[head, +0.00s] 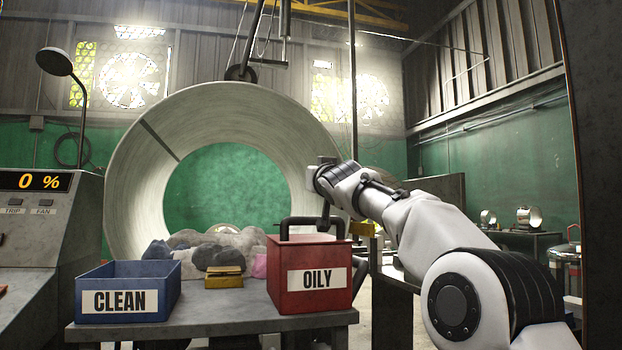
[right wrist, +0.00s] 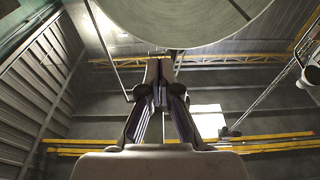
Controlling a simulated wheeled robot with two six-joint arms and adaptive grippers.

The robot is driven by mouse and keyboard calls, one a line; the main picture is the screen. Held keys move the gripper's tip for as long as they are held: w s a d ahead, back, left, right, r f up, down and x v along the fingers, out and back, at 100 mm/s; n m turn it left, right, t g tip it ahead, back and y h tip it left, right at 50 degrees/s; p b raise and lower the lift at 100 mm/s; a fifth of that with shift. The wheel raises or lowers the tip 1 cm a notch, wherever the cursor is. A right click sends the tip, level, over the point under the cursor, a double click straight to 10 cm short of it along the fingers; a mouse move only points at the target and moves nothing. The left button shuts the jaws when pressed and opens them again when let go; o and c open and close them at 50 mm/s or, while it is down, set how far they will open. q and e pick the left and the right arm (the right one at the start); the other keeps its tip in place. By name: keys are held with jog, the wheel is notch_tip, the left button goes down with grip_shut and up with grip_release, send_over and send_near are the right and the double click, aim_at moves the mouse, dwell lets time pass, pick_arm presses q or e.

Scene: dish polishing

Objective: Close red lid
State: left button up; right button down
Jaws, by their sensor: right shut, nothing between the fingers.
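The red box (head: 284,290) labelled OILY stands at the right end of the grey table in the head view. Its red lid (head: 322,241) with a black handle (head: 290,223) appears to lie flat on top of the box; I cannot tell whether it sits fully down. My right gripper (head: 322,172) is just above and behind the handle, seen end-on and small. In the right wrist view my right gripper (right wrist: 158,72) is shut and empty, with the roof behind it and no lid visible. My left gripper is not in view.
A blue bin (head: 161,287) labelled CLEAN stands at the table's left end. A yellow block (head: 224,280) and a pile of rags (head: 210,255) lie between. A large metal ring (head: 133,190) stands behind. A control panel (head: 30,215) is at the left.

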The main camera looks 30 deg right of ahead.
jog(key=s+a+f+b, duration=0.2)
jog(key=s+f+b, duration=0.3)
jog(key=s+b, duration=0.3)
jog(key=shift+s+f+b, duration=0.15)
jog(key=shift+f+b, duration=0.05)
jog(key=shift+b, duration=0.55)
